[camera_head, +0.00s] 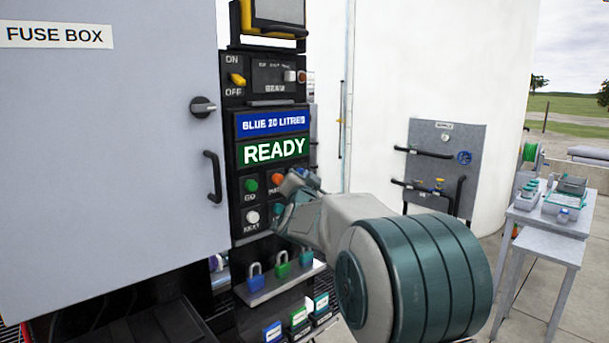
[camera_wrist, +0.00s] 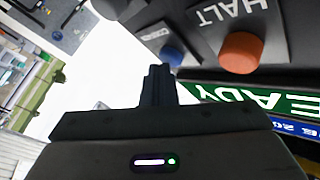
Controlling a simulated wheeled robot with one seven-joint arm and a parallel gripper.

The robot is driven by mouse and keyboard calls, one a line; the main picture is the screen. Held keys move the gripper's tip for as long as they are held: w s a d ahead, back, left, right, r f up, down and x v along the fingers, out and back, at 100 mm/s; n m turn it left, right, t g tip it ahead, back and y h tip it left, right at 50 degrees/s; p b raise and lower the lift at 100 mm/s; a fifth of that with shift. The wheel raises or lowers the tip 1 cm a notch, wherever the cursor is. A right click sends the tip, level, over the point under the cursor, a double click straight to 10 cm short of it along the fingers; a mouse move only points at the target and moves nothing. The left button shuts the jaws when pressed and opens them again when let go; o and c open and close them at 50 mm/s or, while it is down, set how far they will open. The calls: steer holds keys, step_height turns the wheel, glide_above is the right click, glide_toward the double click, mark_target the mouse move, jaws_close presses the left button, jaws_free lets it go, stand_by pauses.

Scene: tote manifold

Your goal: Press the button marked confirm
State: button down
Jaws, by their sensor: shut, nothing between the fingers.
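In the head view, the control panel has a green GO button (camera_head: 250,185), an orange HALT button (camera_head: 277,179) and a white NEXT button (camera_head: 252,217). My forearm and gripper cover the panel's right side. In the wrist view, the orange HALT button (camera_wrist: 241,53) shows upside down. To its left is a blue button (camera_wrist: 172,57) with a small label (camera_wrist: 155,31) too blurred to read; I cannot tell whether it says confirm. My gripper (camera_wrist: 160,70) is shut and empty. Its tips appear just below and left of the blue button, and contact cannot be told.
A green READY display (camera_head: 273,150) sits under a blue sign reading BLUE 20 LITRES (camera_head: 272,122). The grey fuse box (camera_head: 110,150) stands at left, its handle (camera_head: 212,176) sticking out. Padlocks (camera_head: 282,264) sit on a shelf below. A table (camera_head: 545,222) stands at right.

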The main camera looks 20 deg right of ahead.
steer(key=shift+s+d+b, duration=0.2)
steer(key=shift+s+b, duration=0.25)
steer(key=shift+s, duration=0.05)
steer(key=shift+s+d+b, duration=0.15)
steer(key=shift+s+b, duration=0.3)
steer(key=shift+s+f, duration=0.1)
steer(key=s+b, duration=0.1)
steer(key=s+d+b, duration=0.1)
steer(key=s+b, duration=0.2)
steer(key=shift+s+d, duration=0.25)
steer(key=shift+d, duration=0.1)
stand_by(0.4)
